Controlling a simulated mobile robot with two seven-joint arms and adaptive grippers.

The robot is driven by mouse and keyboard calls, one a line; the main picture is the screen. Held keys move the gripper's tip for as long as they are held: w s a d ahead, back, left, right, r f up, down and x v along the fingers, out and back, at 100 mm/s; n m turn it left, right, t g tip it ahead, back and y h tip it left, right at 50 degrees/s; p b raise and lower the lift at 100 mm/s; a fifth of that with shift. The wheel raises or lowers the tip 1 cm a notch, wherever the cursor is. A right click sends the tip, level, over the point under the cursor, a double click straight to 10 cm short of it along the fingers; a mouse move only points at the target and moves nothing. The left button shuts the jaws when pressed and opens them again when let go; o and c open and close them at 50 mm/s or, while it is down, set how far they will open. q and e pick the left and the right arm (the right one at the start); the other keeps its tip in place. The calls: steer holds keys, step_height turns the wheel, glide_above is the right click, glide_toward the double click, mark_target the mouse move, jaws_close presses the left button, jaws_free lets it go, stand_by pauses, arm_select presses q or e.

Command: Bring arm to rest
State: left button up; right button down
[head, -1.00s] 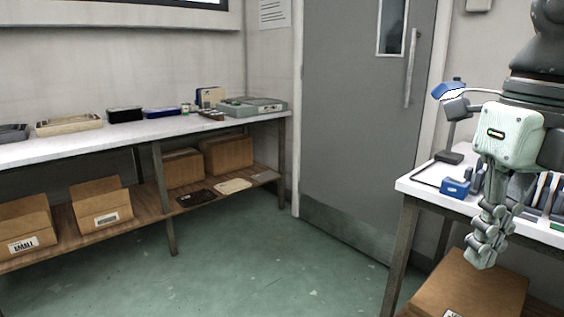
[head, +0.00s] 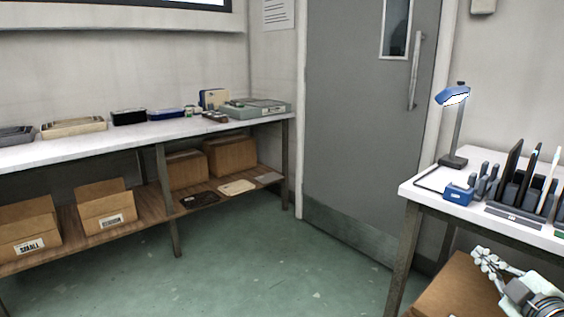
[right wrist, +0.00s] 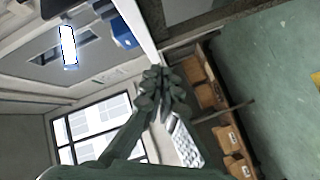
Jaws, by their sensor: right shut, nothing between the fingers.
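My right gripper (head: 484,258) is at the lower right of the head view, low beside the front edge of the right-hand table, in front of a cardboard box under it. Its fingers are together with nothing between them. In the right wrist view the gripper (right wrist: 163,78) also shows with its fingertips close together and empty. My left gripper is in neither view.
The right-hand table (head: 409,190) carries a blue desk lamp (head: 453,97), a small blue box (head: 458,194) and a rack of upright items (head: 520,200). A long bench (head: 75,145) with trays runs along the left wall. The green floor (head: 290,265) between is clear.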

steer(key=s+a+f+m+g+h, duration=0.15)
steer(key=s+f+m+g, duration=0.35)
steer(key=f, duration=0.7)
steer(key=s+a+f+m+g+h, duration=0.1)
steer(key=s+f+m+g+h, duration=0.15)
steer(key=s+f, duration=0.65)
arm_select(q)
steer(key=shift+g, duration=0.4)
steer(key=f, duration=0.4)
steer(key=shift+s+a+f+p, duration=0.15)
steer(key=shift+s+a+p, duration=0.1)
steer(key=shift+p, duration=0.1)
arm_select(e)
steer(key=s+a+f+m+g+y, duration=0.2)
steer(key=s+a+f+g, duration=0.4)
steer(key=s+a+f, duration=0.5)
steer(key=shift+a+f+y, duration=0.6)
steer(key=shift+f, duration=0.35)
